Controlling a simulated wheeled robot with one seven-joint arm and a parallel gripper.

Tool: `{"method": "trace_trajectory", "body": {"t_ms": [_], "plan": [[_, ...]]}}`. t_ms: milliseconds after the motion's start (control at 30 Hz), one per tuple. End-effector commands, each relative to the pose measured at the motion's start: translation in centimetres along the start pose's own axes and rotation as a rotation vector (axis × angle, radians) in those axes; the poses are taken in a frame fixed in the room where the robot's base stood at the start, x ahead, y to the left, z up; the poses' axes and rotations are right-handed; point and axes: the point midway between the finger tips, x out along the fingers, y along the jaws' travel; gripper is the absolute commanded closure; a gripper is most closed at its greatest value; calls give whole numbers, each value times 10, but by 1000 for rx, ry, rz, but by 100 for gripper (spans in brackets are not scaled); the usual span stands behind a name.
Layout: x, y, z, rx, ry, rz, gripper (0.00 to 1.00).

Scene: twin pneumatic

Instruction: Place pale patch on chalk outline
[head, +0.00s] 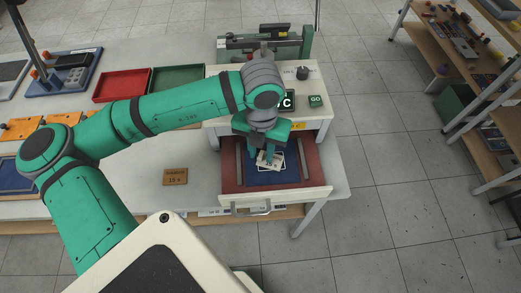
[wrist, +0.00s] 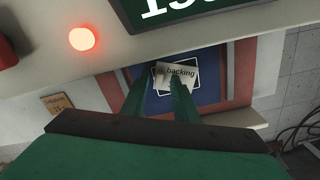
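A pale patch (wrist: 184,74) with the word "backing" on it shows at my fingertips in the wrist view. It sits at a slight angle over a white chalk outline (wrist: 198,92) on a blue drawer floor (wrist: 209,94). My gripper (wrist: 166,76) points down into the open drawer, its two fingers a little apart, with the patch showing between and beyond the tips. Whether the fingers pinch the patch, and whether it touches the floor, I cannot tell. In the head view the patch (head: 265,159) is partly hidden by my gripper (head: 266,154).
The open drawer has red sides (head: 230,177) and a pale front (head: 290,199) with a handle. A red light (wrist: 82,38) glows. Red (head: 122,85) and green (head: 177,78) trays lie left.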

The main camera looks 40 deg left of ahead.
Motion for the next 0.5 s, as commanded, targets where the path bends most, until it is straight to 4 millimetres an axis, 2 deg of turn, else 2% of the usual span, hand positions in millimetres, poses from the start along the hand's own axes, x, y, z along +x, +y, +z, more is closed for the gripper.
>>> {"method": "trace_trajectory", "body": {"t_ms": [267, 367, 500], "plan": [[-4, 0, 0, 1, -1, 1, 73], [-15, 0, 1, 1, -2, 1, 73], [-41, 0, 1, -1, -2, 0, 73]]}}
